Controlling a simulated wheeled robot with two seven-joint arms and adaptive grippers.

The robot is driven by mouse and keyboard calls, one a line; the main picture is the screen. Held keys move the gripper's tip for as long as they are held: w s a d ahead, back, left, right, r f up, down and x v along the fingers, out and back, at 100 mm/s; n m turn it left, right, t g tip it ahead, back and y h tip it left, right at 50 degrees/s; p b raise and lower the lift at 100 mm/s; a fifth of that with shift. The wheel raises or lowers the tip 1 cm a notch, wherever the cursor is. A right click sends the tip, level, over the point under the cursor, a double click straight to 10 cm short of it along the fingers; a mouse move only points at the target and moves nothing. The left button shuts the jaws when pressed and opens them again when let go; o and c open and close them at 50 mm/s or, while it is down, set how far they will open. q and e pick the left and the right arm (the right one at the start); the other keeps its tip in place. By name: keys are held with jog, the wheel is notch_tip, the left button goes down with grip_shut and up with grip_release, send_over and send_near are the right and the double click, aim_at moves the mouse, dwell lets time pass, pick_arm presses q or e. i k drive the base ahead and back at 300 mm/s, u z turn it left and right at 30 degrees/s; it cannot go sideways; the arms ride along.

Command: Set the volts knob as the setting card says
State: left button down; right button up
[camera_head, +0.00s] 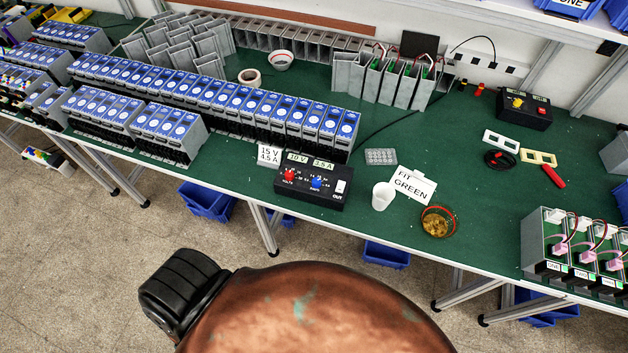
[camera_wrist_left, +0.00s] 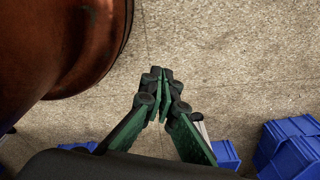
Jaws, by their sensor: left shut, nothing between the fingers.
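A black supply box (camera_head: 318,200) sits near the front edge of the green bench. Its red volts knob (camera_head: 289,175) is on the left of its top, a blue amps knob (camera_head: 316,183) is right of it, and a white switch (camera_head: 341,187) is at the right. Small labels above the knobs appear to read 10 V and 3.5 A. The setting card (camera_head: 269,155), reading 15 V and 4.5 A, stands just left of the box. My left gripper (camera_wrist_left: 162,92) is shut and empty above the floor in the left wrist view. My right gripper is not in view.
A white cup (camera_head: 382,196), a FIT GREEN card (camera_head: 411,186) and a dish of small brass parts (camera_head: 438,221) stand right of the box. Blue-topped modules (camera_head: 268,108) line the bench to the left. Blue bins (camera_wrist_left: 290,148) are under the bench.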

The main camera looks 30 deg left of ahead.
aim_at(289, 175)
jog(key=u, duration=1.35)
jog(key=k, duration=1.3)
jog(key=u, duration=0.8)
jog(key=i, duration=1.65)
jog(key=z, duration=0.65)
